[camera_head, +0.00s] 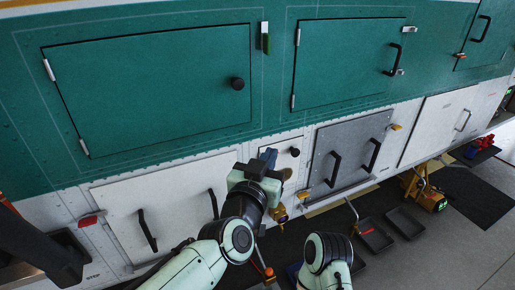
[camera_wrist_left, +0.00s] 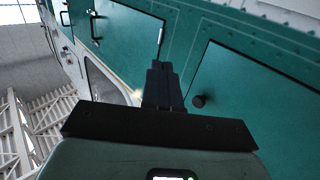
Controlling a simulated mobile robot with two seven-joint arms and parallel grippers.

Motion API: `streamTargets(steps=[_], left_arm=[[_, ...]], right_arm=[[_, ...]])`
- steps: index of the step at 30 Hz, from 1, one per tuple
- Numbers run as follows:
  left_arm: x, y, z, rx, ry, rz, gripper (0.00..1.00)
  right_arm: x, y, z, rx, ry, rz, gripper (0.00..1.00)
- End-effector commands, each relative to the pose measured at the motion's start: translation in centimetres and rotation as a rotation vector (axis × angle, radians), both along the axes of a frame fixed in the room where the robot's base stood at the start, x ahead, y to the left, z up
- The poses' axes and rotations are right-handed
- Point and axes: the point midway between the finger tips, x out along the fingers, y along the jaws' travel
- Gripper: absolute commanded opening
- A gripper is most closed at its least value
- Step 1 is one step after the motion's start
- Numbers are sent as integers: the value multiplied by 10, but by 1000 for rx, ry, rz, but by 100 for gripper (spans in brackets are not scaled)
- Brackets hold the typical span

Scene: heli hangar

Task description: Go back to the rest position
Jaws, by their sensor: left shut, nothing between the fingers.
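My left gripper (camera_head: 268,158) is in front of the lower white panels of the helicopter's side, near a small white hatch with a black knob. In the left wrist view its dark fingers (camera_wrist_left: 164,84) are together, with nothing between them. The green fuselage side fills much of the view behind them. A pale green and black part of my other arm (camera_head: 327,258) shows at the bottom of the head view; its gripper is not in view.
The helicopter side has a green hatch with a round knob (camera_head: 237,84), a green hatch with a handle (camera_head: 388,60) and a grey panel (camera_head: 345,150) with two handles. Dark trays (camera_head: 404,222) and a yellow device (camera_head: 425,190) are on the floor at right.

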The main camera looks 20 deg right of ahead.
Motion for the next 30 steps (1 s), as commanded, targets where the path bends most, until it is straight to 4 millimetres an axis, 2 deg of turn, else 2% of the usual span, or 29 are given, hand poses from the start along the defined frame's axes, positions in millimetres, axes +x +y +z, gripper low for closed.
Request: streamTargets(steps=[1,3,8,14,17,20,23,27,29,30], left_arm=[[-11,-1,2,-1,-1,-4,0],[-20,-1,2,-1,-1,-4,0],[-31,0,1,-1,-1,-1,0],[-32,1,-2,2,4,3,0],[-21,5,-22,27,30,19,0],[1,17,-68,74,94,54,0],[27,39,-134,135,193,103,0],[50,82,-231,214,353,176,0],[54,104,-272,243,426,206,0],[55,118,-299,259,478,226,0]], right_arm=[[1,0,1,1,-2,0,80],[2,0,2,0,-2,0,80],[2,0,3,0,-2,0,80],[2,0,3,0,-2,0,80],[2,0,3,0,-2,0,80],[2,0,3,0,-2,0,80],[2,0,3,0,-2,0,80],[2,0,3,0,-2,0,80],[2,0,3,0,-2,0,80],[2,0,3,0,-2,0,80]])
